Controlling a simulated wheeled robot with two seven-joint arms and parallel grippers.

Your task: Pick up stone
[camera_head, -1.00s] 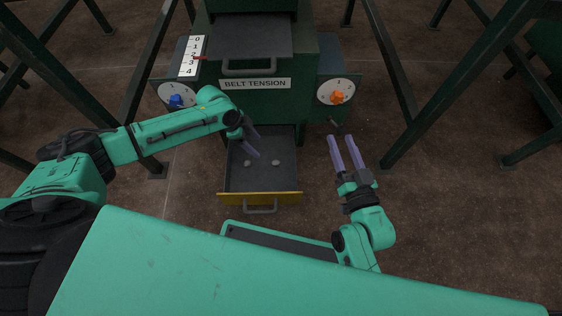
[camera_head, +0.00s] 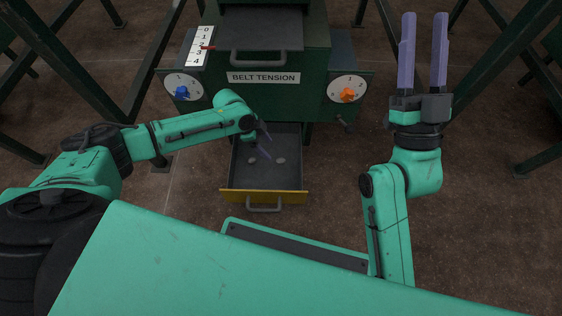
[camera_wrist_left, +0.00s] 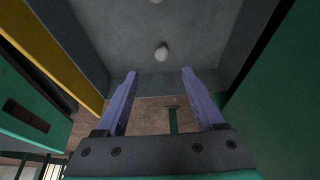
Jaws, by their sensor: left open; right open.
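Two small pale stones lie on the floor of the open drawer (camera_head: 237,182): the left stone (camera_head: 252,161) and the right stone (camera_head: 280,160). In the left wrist view, one stone (camera_wrist_left: 161,53) sits beyond the gap between the fingers, and part of another shows at the top edge. My left gripper (camera_head: 266,143) is open over the drawer, its purple fingers apart from the stones and holding nothing. Its fingers also show in the left wrist view (camera_wrist_left: 158,72). My right gripper (camera_head: 424,16) is open and empty, raised at the right with its fingers pointing up.
The green cabinet labelled BELT TENSION (camera_head: 263,77) stands behind the drawer. It carries a blue knob (camera_head: 182,92), an orange knob (camera_head: 347,95) and a scale (camera_head: 199,46). The yellow drawer front (camera_head: 235,196) faces me. Green posts stand at both sides.

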